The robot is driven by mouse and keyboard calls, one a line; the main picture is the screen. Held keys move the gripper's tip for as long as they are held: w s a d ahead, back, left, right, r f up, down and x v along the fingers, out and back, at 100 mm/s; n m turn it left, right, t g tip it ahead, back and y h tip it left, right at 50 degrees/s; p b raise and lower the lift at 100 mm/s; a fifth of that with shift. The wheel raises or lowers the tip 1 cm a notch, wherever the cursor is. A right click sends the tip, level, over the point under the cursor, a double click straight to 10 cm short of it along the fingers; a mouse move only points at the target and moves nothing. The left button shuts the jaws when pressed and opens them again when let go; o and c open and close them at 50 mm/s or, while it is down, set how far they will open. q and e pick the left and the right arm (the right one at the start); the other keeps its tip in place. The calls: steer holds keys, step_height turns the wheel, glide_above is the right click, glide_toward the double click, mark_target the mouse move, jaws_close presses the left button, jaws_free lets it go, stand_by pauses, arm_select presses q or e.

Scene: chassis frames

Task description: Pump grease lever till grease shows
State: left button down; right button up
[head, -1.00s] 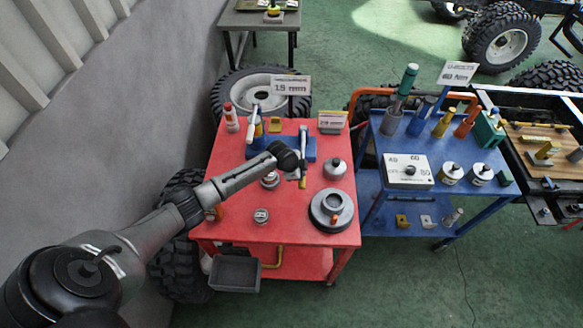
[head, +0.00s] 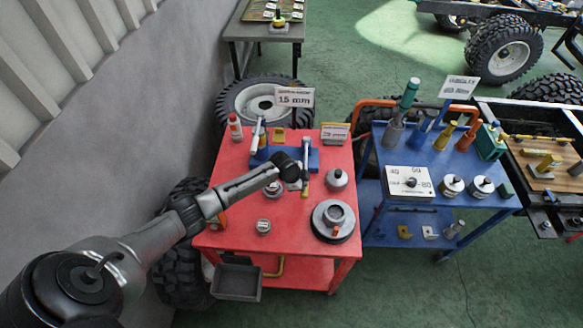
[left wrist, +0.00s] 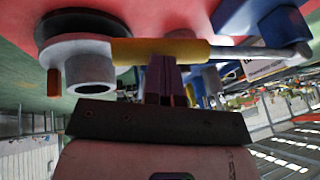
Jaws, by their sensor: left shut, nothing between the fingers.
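A grey lever with a yellow grip (head: 304,180) reaches forward from a blue stand (head: 313,158) on the red cart (head: 230,185). My left gripper (head: 295,186) is beside the grip. In the left wrist view its shut fingers (left wrist: 164,72) are close under the grip with nothing between them. I cannot tell whether they touch it. I cannot make out any grease. My right gripper is not in view.
A grey ringed part (head: 335,214) sits to the right of the lever, with a round grey pot (head: 337,180) behind it. A second lever (head: 257,134) stands at the back left. A blue cart (head: 375,228) with several fittings is at right. A grey wall is at left.

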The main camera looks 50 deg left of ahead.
arm_select(q)
steer(key=p+v, duration=0.1)
steer(key=v, duration=1.1)
steer(key=shift+r, duration=0.35)
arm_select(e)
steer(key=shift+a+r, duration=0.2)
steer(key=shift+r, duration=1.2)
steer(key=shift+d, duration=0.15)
